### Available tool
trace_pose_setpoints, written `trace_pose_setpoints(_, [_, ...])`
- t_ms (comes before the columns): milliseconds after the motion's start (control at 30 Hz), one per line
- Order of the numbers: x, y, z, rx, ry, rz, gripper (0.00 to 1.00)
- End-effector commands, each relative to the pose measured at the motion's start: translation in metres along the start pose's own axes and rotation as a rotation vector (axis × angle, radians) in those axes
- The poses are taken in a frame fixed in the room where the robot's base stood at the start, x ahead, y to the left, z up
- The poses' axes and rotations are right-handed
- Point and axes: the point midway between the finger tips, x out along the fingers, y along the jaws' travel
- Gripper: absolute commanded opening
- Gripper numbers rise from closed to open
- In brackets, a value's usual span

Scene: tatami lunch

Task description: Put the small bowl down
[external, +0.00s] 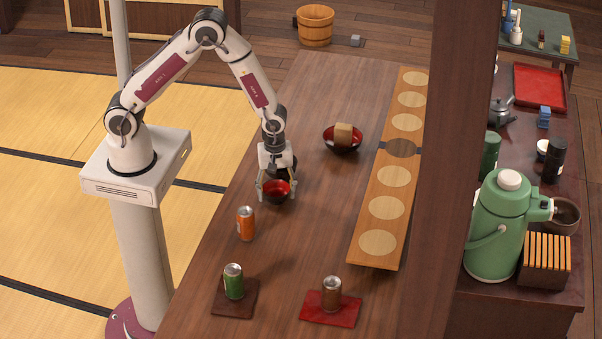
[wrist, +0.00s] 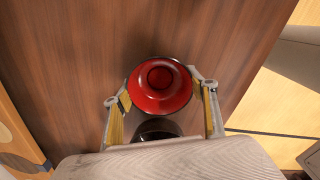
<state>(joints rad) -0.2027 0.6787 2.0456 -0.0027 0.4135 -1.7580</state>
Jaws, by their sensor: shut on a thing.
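The small bowl (external: 277,188), red inside with a dark rim, is between the fingers of my gripper (external: 276,186) in the external view. In the wrist view the bowl (wrist: 161,86) appears upright, its red inside facing the camera. The fingers of my gripper (wrist: 162,98) are shut on it from both sides. The bowl is low over the brown wooden table (external: 305,235); I cannot tell whether its base touches the wood. A dark rounded shape between the fingers in the wrist view is partly hidden.
An orange can (external: 246,224) stands close in front of the bowl. Another red-and-black bowl (external: 343,147) holds a tan block. A green can (external: 233,282) and brown can (external: 331,293) stand on mats. A board with pale discs (external: 378,243) lies right. The table's middle is clear.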

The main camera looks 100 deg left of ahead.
Motion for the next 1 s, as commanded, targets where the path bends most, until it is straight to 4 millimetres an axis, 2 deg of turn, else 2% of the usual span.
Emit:
trace_pose_setpoints(67, [0.002, 0.000, 0.000, 0.000, 0.000, 0.000, 0.32])
trace_pose_setpoints(100, [0.002, 0.000, 0.000, 0.000, 0.000, 0.000, 0.62])
trace_pose_setpoints(167, [0.002, 0.000, 0.000, 0.000, 0.000, 0.000, 0.74])
trace_pose_setpoints(667, [-0.002, 0.000, 0.000, 0.000, 0.000, 0.001, 0.74])
trace_pose_setpoints(1000, [-0.027, 0.001, 0.000, 0.000, 0.000, 0.003, 0.74])
